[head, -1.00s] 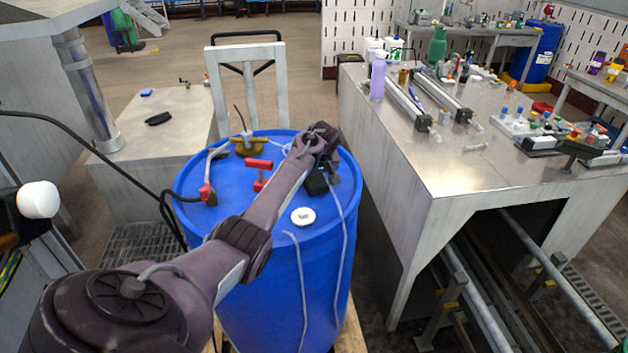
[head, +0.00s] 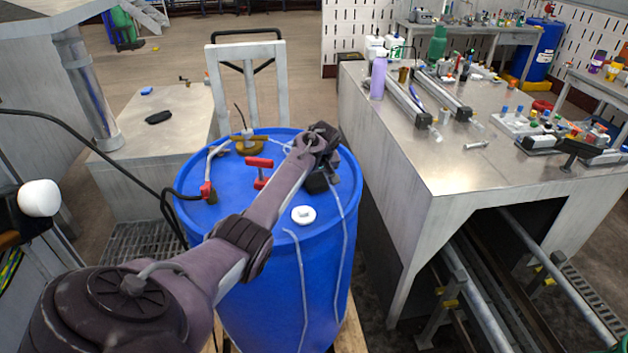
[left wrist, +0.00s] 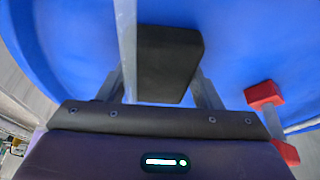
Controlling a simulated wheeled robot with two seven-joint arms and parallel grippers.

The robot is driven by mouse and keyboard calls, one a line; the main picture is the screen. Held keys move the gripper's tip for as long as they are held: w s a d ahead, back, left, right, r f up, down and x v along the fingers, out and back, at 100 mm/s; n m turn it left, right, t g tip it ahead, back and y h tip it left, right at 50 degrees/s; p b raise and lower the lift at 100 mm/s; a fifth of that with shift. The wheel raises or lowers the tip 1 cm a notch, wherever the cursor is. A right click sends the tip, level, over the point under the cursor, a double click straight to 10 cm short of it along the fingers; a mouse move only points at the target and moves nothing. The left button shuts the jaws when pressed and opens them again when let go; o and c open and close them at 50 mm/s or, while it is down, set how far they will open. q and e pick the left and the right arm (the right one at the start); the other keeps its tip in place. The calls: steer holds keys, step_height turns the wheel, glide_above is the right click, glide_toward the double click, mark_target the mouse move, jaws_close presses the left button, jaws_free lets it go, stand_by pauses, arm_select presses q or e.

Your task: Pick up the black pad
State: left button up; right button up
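The black pad (left wrist: 168,62) is a dark rectangular block over the blue drum top in the left wrist view. In the head view, a dark block (head: 317,183) that appears to be the same pad shows just below my left gripper (head: 322,155), near the drum's right rim. In the wrist view, my left gripper (left wrist: 160,86) has its fingers apart, one on each side of the pad's near end. A gap shows at the left finger; the right finger is close to the pad's edge, and contact cannot be told. My right gripper is not in view.
The blue drum (head: 220,240) carries a red-handled valve (head: 259,170), a white cap (head: 303,215) and pale tubes. A metal table (head: 400,170) with conveyors stands to the right. A lower table (head: 190,140) at left holds another flat black item (head: 158,118).

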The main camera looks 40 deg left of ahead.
mark_target(315, 177)
arm_select(q)
steer(key=shift+d+f, duration=0.1)
steer(key=shift+c, duration=1.2)
steer(key=shift+w+r, duration=0.1)
steer(key=shift+r, duration=0.2)
step_height(315, 177, up, 9)
steer(key=b, duration=0.3)
steer(key=shift+b, duration=0.3)
steer(key=shift+r, duration=0.5)
